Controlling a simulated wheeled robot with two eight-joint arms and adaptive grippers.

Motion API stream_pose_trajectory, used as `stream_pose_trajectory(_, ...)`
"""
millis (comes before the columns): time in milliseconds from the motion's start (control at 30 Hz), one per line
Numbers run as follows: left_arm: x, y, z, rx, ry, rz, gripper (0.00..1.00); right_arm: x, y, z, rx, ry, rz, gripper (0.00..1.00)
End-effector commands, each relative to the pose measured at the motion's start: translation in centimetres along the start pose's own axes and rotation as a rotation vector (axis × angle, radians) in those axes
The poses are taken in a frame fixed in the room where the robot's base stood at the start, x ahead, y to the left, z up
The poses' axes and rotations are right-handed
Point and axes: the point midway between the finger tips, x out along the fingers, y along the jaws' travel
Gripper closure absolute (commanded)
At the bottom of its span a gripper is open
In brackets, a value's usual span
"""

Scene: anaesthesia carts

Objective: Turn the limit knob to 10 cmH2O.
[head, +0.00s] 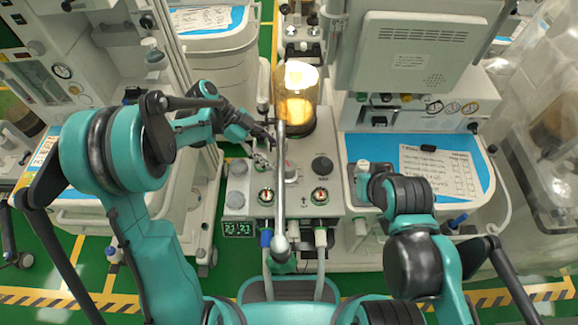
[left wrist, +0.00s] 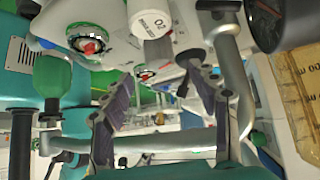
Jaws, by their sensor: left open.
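The machine's control panel (head: 305,207) is in the middle of the head view. It bears a black knob (head: 322,167), a grey knob (head: 291,173) and two round red-centred controls, left (head: 266,196) and right (head: 320,196). I cannot read which one is the limit knob or its setting. My left gripper (head: 266,150) is over the panel's back left, open and empty. In the left wrist view its spread fingers (left wrist: 160,82) point towards a dark knob (left wrist: 190,56) and a white cylinder marked O2 (left wrist: 152,20).
A monitor (head: 415,55) and a blue-topped tray with a paper (head: 435,172) are at the right. Another cart is at the left.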

Motion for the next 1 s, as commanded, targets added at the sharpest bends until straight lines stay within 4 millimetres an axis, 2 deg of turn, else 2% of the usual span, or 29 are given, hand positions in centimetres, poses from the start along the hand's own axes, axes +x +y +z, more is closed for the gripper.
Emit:
stream_pose_trajectory(167, 1.4, -0.1, 0.2, 0.041, 0.017, 0.013, 0.4, 0.3, 0.0, 0.2, 0.0, 0.0, 0.0, 1.0)
stream_pose_trajectory(400, 5.3, -0.1, 0.3, 0.038, 0.016, 0.013, 0.4, 1.5, 0.0, 1.1, 0.0, 0.0, 0.0, 1.0)
stream_pose_trajectory(600, 7.6, -0.1, 0.2, 0.036, 0.015, 0.011, 0.4, 2.1, 0.0, 1.5, 0.0, 0.0, 0.0, 1.0)
stream_pose_trajectory(933, 8.1, -0.1, 0.0, 0.035, 0.015, 0.01, 0.4, 2.1, 0.0, 1.5, 0.0, 0.0, 0.0, 1.0)
stream_pose_trajectory(967, 8.1, -0.1, 0.0, 0.035, 0.015, 0.01, 0.43, 2.1, 0.0, 1.5, 0.0, 0.0, 0.0, 1.0)
stream_pose_trajectory(1000, 8.1, -0.1, 0.0, 0.035, 0.015, 0.01, 0.54, 2.1, 0.0, 1.5, 0.0, 0.0, 0.0, 1.0)
